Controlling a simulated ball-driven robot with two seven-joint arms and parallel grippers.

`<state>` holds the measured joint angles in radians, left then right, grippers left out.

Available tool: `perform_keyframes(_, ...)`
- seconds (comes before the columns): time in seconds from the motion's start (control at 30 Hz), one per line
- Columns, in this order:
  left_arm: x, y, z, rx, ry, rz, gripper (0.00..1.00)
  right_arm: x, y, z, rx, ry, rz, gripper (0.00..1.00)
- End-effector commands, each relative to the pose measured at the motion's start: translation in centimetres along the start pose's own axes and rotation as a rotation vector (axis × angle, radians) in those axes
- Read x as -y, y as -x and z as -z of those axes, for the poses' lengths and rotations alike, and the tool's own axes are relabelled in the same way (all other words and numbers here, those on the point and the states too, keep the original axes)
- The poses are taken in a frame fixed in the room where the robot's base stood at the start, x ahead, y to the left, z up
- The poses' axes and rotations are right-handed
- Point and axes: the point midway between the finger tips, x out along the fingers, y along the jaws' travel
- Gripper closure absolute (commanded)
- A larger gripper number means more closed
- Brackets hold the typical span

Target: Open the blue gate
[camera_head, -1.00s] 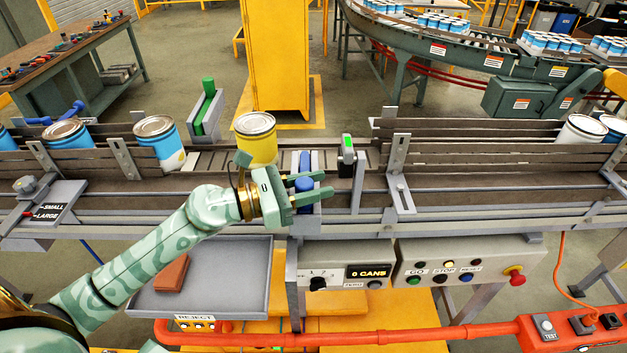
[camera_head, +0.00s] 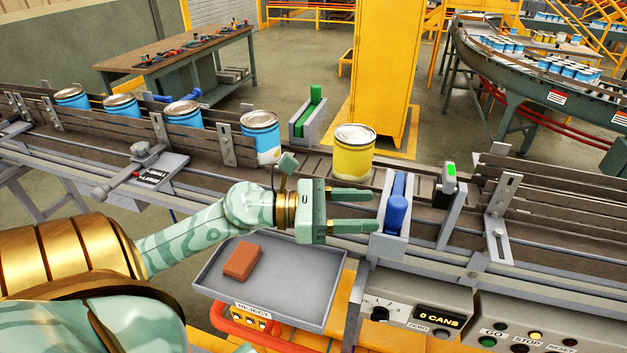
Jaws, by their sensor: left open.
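The blue gate (camera_head: 397,203) is an upright blue piece with a rounded blue handle, set in a grey bracket at the front edge of the conveyor. My left gripper (camera_head: 372,209) is open, its two green fingers pointing right toward the gate. The fingertips are close to the gate's left side. Nothing is between the fingers, and I cannot tell whether a tip touches the bracket. A yellow can (camera_head: 354,153) stands on the rollers just behind the fingers and left of the gate. My right gripper is not in view.
A green gate (camera_head: 315,103) stands in a bracket on the conveyor's far side. Several blue cans (camera_head: 260,134) line the conveyor to the left. A grey reject tray (camera_head: 310,277) with a brown block (camera_head: 242,260) sits below my gripper. A counter box (camera_head: 436,317) reads 0 CANS.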

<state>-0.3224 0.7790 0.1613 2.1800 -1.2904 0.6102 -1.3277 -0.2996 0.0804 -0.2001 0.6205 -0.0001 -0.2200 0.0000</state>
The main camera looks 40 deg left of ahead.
Motion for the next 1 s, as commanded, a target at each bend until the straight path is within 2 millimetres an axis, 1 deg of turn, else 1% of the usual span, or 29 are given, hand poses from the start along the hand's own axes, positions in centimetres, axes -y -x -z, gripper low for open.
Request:
perform_keyframes(0.03, 0.1, 1.3, 0.7, -0.004, 0.004, -0.001, 0.47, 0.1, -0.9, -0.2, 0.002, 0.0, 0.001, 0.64)
perform_keyframes(0.2, 0.1, 5.0, 0.4, -0.002, 0.003, 0.0, 0.47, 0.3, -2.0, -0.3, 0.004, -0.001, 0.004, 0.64)
perform_keyframes(0.3, 0.1, 6.5, 0.2, 0.0, 0.002, -0.001, 0.47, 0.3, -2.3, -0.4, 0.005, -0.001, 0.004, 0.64)
perform_keyframes(0.4, 0.1, 7.6, 0.1, 0.0, 0.0, 0.001, 0.47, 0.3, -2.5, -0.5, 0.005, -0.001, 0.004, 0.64)
perform_keyframes(0.53, 0.2, 8.2, 0.0, 0.0, -0.001, 0.001, 0.47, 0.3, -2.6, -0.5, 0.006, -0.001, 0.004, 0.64)
perform_keyframes(1.0, 0.1, 8.2, -0.1, 0.001, -0.001, 0.001, 0.47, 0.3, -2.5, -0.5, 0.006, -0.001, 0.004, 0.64)
